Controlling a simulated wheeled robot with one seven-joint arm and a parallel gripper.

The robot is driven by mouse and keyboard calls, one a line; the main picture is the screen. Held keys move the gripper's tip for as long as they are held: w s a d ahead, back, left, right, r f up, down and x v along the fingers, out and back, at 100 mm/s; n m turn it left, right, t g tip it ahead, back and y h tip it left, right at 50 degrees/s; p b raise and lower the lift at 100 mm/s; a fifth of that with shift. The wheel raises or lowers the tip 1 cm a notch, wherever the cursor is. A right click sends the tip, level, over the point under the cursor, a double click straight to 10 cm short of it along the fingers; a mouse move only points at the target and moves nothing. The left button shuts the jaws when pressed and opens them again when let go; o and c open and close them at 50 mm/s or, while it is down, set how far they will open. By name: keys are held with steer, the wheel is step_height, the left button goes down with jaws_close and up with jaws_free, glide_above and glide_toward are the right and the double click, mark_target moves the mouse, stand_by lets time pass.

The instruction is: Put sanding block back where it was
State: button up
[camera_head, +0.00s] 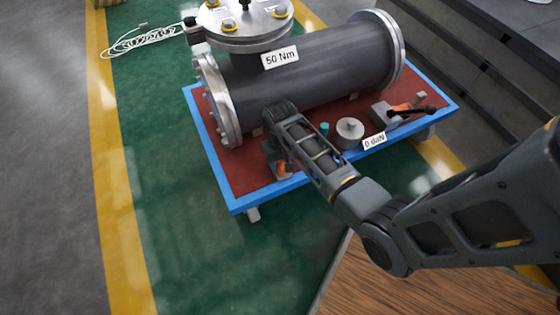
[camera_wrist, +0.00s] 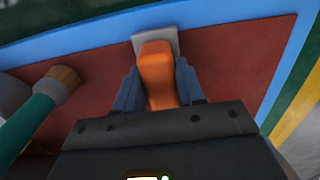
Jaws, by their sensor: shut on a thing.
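The sanding block (camera_wrist: 157,68) has an orange grip and a flat grey part at its far end. My gripper (camera_wrist: 158,88) is shut on the orange grip, one finger on each side. In the head view my gripper (camera_head: 279,150) points down at the near left part of the red tray top, and a bit of orange, the sanding block (camera_head: 283,168), shows beside it. The grey part is over the red surface close to the blue edge. Whether it rests on the surface or hangs just above it, I cannot tell.
The blue-rimmed red platform (camera_head: 238,204) carries a large dark flanged shell (camera_head: 310,75) behind my gripper. To the right are a round metal weight (camera_head: 349,132), a teal-handled tool (camera_wrist: 28,125) and an orange-and-grey tool with a black handle (camera_head: 400,108). Green floor lies in front.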

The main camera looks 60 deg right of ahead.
steer(key=shift+f, duration=0.1)
steer(key=o, duration=1.1)
step_height(320, 180, up, 12)
steer(key=p, duration=0.5)
steer(key=s+a+r+n+t+h, duration=0.1)
steer(key=s+a+n+t+h, duration=0.15)
steer(key=s+a+t, duration=0.7)
steer(key=s+a+r+n+t, duration=0.1)
steer(key=s+a+r, duration=0.2)
steer(key=r, duration=0.5)
steer(key=s+a+r+n+t+y, duration=0.1)
steer(key=s+a+r+n+t, duration=0.1)
steer(key=s+r, duration=0.4)
steer(key=s+a+r+n+t+y, duration=0.1)
steer(key=s+a+r, duration=0.3)
steer(key=r, duration=0.8)
steer(key=shift+s+r+t, duration=0.25)
steer(key=shift+s+t, duration=0.15)
steer(key=shift+t, duration=0.35)
steer(key=shift+a+y, duration=0.1)
steer(key=shift+y, duration=0.15)
